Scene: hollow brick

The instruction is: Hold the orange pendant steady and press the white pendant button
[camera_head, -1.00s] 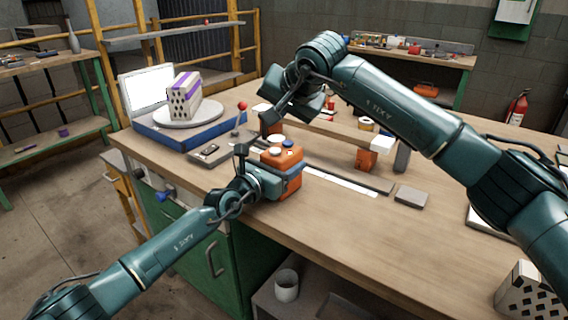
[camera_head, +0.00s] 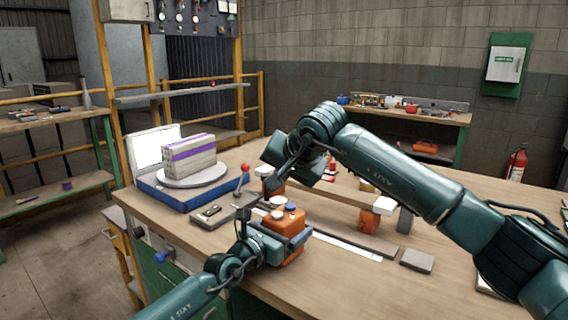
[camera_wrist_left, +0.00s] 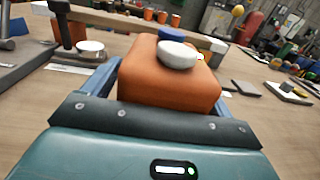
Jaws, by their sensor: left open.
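The orange pendant (camera_head: 287,228) stands upright near the workbench's front edge. A white button (camera_head: 278,214) and a blue button (camera_head: 290,206) are on its top; the white button (camera_wrist_left: 177,54) is nearest in the left wrist view. My left gripper (camera_head: 279,228) is open, its fingers on either side of the pendant (camera_wrist_left: 165,80); I cannot tell whether they touch it. My right gripper (camera_head: 292,168) is raised above the bench, behind the pendant and apart from it. Its jaw opening is unclear.
A brick with a purple band (camera_head: 188,154) sits on a round turntable (camera_head: 192,178) on a blue base (camera_head: 190,197) at left. A raised beam (camera_head: 345,193) lies behind the pendant. A grey block (camera_head: 417,261) lies to the right.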

